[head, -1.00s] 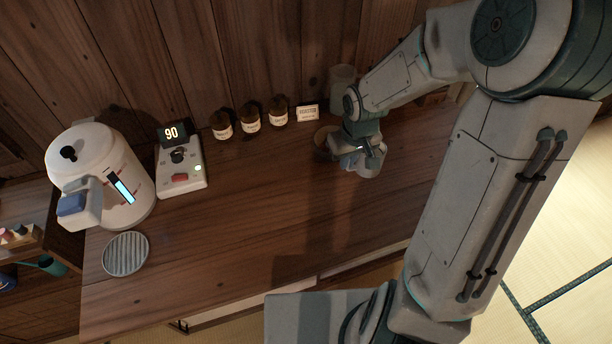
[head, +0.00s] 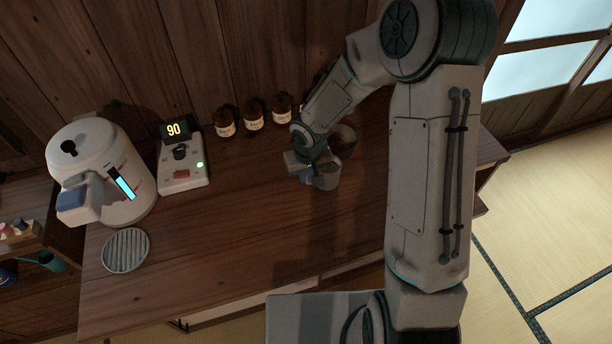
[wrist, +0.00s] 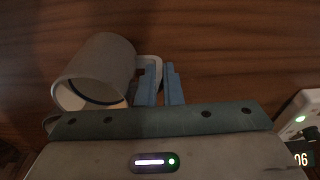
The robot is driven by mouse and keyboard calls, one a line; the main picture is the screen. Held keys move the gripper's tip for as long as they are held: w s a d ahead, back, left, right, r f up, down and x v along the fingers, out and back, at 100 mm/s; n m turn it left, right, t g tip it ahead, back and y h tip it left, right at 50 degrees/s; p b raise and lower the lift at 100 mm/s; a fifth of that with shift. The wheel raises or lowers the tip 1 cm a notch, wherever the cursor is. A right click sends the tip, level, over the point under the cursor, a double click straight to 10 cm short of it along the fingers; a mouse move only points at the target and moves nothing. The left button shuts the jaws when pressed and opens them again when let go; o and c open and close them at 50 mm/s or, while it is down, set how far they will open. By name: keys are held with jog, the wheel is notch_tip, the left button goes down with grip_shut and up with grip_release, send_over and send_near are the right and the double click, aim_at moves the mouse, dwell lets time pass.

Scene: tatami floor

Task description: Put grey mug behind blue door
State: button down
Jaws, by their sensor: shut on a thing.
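The grey mug (wrist: 95,75) is at the left of the wrist view, its open mouth toward the camera. Its pale handle (wrist: 154,64) lies at the blue fingers of my gripper (wrist: 160,85), which is shut on it. In the head view the mug (head: 327,176) shows beside my gripper (head: 308,174), over the wooden counter. I cannot tell how far above the counter it is. No blue door is in view.
Brown jars (head: 253,118) line the wall. A rounded vessel (head: 346,138) sits close behind the mug. The counter's middle (head: 225,225) is clear.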

jog(key=shift+f, duration=0.5)
jog(key=shift+f, duration=0.1)
jog(key=c, duration=1.6)
grip_release()
notch_tip(320, 180, up, 12)
jog(key=s+p, duration=0.1)
jog(key=s, duration=0.1)
jog(key=s+d+r+m, duration=0.1)
jog(key=s+d+r, duration=0.3)
jog(key=s, duration=0.1)
jog(key=s+d+r+m+t, duration=0.1)
jog(key=s+d+r, duration=0.3)
jog(key=s+r, duration=0.1)
jog(key=s+d+r+m, duration=0.1)
jog(key=s+d+r, duration=0.3)
jog(key=s+r, duration=0.1)
jog(key=shift+s+d+r+t+h, duration=0.1)
jog(key=shift+s+t+h, duration=0.05)
jog(key=shift+s, duration=0.2)
jog(key=shift+s+d+r+t+h, duration=0.1)
jog(key=shift+s+t+h, duration=0.05)
jog(key=shift+s, duration=0.2)
jog(key=shift+s+r, duration=0.1)
jog(key=shift+s, duration=0.5)
jog(key=shift+c, duration=1.1)
